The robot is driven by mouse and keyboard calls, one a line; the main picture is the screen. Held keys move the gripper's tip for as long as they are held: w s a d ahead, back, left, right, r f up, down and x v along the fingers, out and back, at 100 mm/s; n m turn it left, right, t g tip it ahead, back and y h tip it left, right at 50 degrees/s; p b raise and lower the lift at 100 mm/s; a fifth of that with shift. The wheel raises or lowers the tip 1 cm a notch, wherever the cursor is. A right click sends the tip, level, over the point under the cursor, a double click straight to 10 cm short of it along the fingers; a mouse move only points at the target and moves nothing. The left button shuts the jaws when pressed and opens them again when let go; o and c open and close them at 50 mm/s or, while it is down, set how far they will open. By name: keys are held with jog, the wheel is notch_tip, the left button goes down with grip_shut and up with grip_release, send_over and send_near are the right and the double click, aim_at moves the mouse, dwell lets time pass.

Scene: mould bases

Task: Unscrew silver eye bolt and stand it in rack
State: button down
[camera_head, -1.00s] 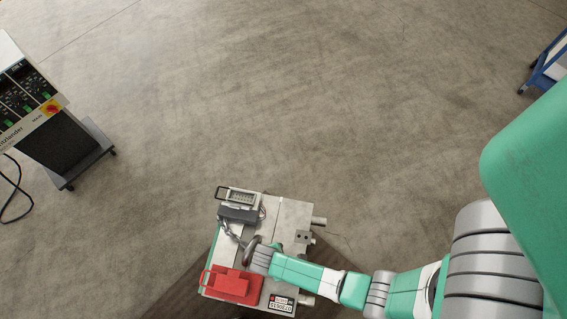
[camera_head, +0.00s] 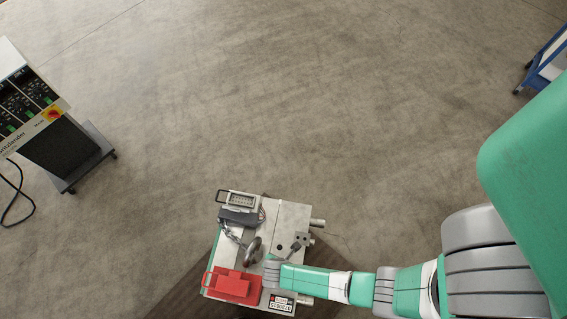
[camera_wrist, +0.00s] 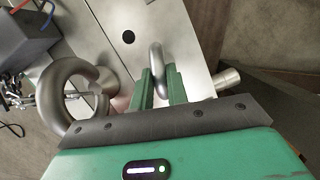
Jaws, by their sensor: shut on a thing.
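My gripper (camera_wrist: 160,75) is shut on the silver eye bolt (camera_wrist: 157,58), with its two green fingers on either side of the ring. Its shank is hidden, so I cannot tell whether it is in a thread. The eye bolt in my grip is too small to make out there.
A larger, darker lifting ring (camera_head: 253,250) stands to the left, also in the wrist view (camera_wrist: 48,95). A chain (camera_head: 228,232), a grey connector housing (camera_head: 240,200) and a red block (camera_head: 233,285) lie along the left side. A dark hole (camera_wrist: 128,37) shows in the plate.

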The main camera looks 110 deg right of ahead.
jog(key=shift+r+p, duration=2.95)
jog(key=shift+r, duration=0.1)
